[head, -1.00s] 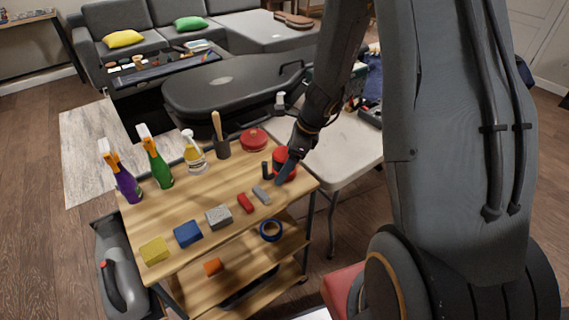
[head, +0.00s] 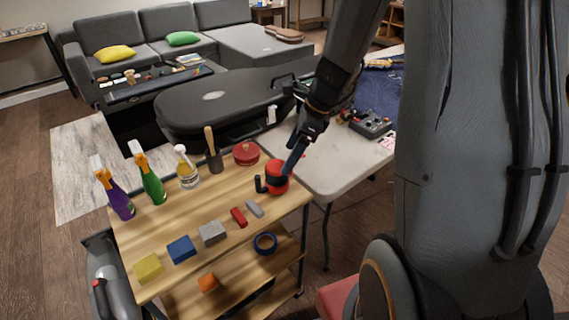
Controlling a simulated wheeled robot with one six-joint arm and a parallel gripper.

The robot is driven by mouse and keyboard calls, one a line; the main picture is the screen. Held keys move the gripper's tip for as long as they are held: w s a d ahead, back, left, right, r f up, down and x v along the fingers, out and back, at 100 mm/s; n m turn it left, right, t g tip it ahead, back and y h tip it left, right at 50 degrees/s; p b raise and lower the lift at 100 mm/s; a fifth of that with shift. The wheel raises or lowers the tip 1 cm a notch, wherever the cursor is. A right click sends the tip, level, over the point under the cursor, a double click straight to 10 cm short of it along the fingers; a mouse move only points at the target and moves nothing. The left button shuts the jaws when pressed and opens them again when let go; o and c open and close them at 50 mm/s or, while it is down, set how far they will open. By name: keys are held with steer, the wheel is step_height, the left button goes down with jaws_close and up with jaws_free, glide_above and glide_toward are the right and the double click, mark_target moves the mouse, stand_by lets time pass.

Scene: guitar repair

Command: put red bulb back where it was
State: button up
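No object can be made out for certain as a red bulb. A red, rounded thing with a black band (head: 277,178) stands at the right back of the wooden cart top. My gripper (head: 293,159) points down just above and behind it, at the edge between cart and pale table. Whether they touch is unclear. The fingers look narrow and dark, seen edge-on, and their gap cannot be seen. A small bit of red shows beside the fingers, too small to identify. A flat red round container (head: 246,153) sits to the left on the cart.
The cart (head: 150,230) holds a purple spray bottle (head: 116,195), a green one (head: 150,182), a clear bottle (head: 187,170), a brush in a dark holder (head: 213,155) and several blocks. The pale table (head: 335,165) carries a dark pedal-like box (head: 372,124).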

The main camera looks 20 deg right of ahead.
steer(key=s+a+r+n+h, duration=0.1)
steer(key=s+a+n+h, duration=0.1)
steer(key=s+n, duration=0.5)
steer(key=s+a+r+n+g+h, duration=0.1)
steer(key=s+n, duration=0.7)
steer(key=n, duration=0.8)
steer(key=shift+s+a+r+n+h, duration=0.2)
steer(key=shift+a+r+n+h, duration=0.1)
steer(key=shift+a+r+h, duration=0.25)
steer(key=shift+d+r, duration=0.15)
